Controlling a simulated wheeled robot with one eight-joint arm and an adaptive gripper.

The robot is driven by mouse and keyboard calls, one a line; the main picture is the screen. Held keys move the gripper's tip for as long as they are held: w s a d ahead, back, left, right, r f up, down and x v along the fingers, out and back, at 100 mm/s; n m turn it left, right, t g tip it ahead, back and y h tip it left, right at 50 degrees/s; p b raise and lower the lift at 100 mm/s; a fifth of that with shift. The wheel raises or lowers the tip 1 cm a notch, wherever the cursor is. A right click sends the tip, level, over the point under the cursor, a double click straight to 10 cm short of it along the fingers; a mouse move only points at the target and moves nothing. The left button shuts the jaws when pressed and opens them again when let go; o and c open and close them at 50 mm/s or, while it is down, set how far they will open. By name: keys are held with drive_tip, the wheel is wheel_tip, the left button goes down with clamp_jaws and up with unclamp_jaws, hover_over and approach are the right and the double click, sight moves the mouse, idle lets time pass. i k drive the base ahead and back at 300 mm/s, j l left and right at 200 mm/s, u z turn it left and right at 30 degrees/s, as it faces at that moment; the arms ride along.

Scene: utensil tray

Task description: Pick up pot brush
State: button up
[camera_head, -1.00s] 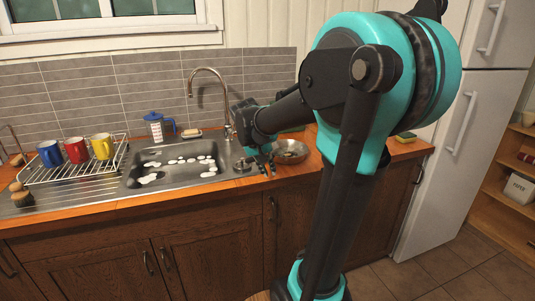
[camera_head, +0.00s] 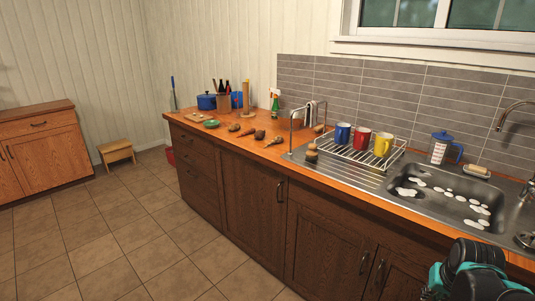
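A small round brush with a wooden top and dark bristles (camera_head: 312,153), which looks like the pot brush, stands at the left end of the steel drainboard, in front of a thin curved tap. It is small in the view, so its details are unclear. A black and teal part of my arm shows at the bottom right corner, well to the right of the brush. The fingers of my gripper do not show.
A dish rack (camera_head: 362,155) holds blue, red and yellow mugs right of the brush. The sink (camera_head: 412,202) has foam patches. Several small brown items (camera_head: 273,141) lie on the wooden counter (camera_head: 222,141) to the left. The floor before the cabinets is clear.

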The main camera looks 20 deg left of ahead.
sight(312, 153)
drive_tip(key=i+u, duration=0.1)
drive_tip(key=u, duration=0.35)
drive_tip(key=i+l+u, duration=0.1)
drive_tip(key=u, duration=0.35)
drive_tip(key=z, duration=1.75)
drive_tip(key=u, duration=1.75)
